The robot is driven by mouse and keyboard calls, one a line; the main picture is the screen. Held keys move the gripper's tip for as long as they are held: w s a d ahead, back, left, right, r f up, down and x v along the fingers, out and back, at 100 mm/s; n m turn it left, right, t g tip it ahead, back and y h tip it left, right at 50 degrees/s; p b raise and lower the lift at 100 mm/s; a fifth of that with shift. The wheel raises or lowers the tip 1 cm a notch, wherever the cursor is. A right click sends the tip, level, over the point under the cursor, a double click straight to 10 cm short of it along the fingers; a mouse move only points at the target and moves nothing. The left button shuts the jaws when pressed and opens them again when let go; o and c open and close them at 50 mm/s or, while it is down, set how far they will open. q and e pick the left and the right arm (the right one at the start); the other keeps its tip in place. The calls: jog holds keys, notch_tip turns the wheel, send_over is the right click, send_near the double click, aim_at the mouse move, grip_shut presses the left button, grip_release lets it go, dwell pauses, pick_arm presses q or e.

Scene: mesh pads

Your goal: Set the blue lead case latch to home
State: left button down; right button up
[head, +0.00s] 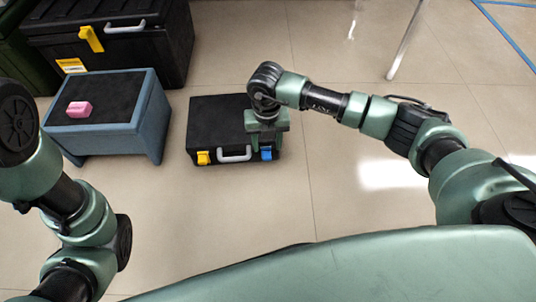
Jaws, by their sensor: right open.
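A small black case (215,125) lies on the tiled floor in the middle of the head view. Its front has a yellow latch (203,158) on the left, a light grey handle (235,154) in the middle and a blue latch (266,154) on the right. My right gripper (262,146) points down over the right part of the case, close to the blue latch. It is open; whether a finger touches the latch cannot be told. The gripper hides part of the lid and front edge. Of my left arm, only links show at the left; its gripper is out of view.
A blue-grey stool (150,103) with a black top stands left of the case, with a pink block (79,109) on it. A large black case (150,50) with a yellow latch stands behind. A light pole (406,40) rises at the upper right. Floor right of the case is clear.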

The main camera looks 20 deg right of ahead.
aim_at(267, 153)
notch_tip(267, 153, down, 5)
jog(key=b, duration=0.3)
jog(key=shift+f, duration=0.2)
jog(key=shift+r, duration=0.1)
grip_shut()
jog(key=shift+w+r+g+p, duration=0.2)
jog(key=shift+w+g+p, duration=0.1)
jog(key=shift+g+p, duration=0.15)
grip_release()
jog(key=shift+w, duration=0.1)
